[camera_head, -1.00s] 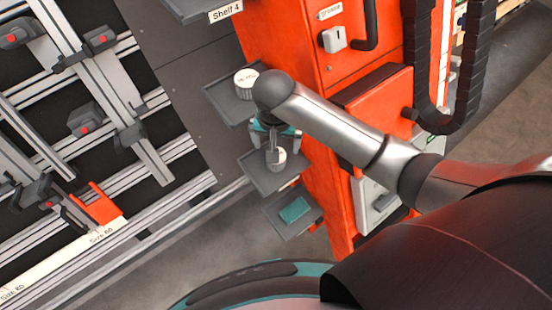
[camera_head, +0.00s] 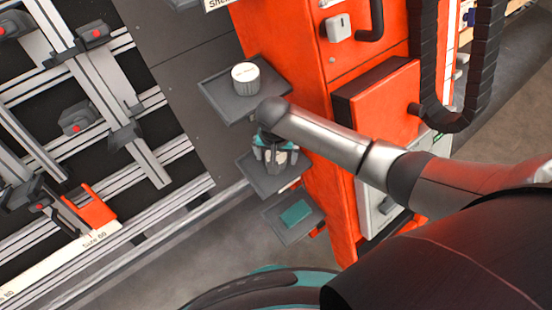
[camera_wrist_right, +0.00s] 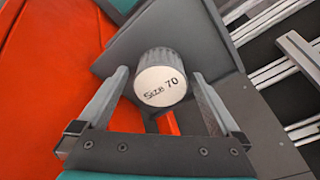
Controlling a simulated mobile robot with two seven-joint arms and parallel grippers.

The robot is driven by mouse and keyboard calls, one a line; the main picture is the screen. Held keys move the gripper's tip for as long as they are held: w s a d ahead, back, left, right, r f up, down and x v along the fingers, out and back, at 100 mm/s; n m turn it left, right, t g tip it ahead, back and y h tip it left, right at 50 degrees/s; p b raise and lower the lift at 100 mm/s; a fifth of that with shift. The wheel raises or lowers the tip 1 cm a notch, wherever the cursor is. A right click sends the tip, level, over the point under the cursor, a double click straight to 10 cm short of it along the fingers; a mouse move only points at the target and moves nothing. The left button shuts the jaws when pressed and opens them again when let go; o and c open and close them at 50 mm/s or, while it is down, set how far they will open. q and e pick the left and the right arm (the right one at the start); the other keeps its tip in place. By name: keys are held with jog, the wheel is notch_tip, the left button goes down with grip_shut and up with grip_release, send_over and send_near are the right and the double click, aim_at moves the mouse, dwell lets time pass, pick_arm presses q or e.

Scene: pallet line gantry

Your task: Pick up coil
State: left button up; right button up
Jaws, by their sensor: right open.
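A short ribbed grey coil with a white top marked "Size 70" (camera_wrist_right: 161,84) stands upright on a small grey shelf (camera_head: 256,180), the middle one of three. My right gripper (camera_head: 274,160) points down over this coil. In the right wrist view, the open fingers of the right gripper (camera_wrist_right: 160,76) stand on either side of the coil, with a gap visible on each side. The coil (camera_head: 276,157) is partly hidden by the gripper in the head view. Another white-topped coil (camera_head: 245,78) stands on the higher shelf (camera_head: 220,92). My left gripper is not in view.
An orange cabinet (camera_head: 327,190) stands just right of the shelves. The lowest shelf (camera_head: 281,226) holds a flat teal block (camera_head: 295,212). A rack of metal rails (camera_head: 150,165) with dark clamps is at left. A black cable chain (camera_head: 422,70) hangs at right.

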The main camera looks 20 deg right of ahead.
jog(key=shift+c, duration=0.2)
jog(key=c, duration=1.5)
grip_shut()
jog(key=shift+r, duration=0.15)
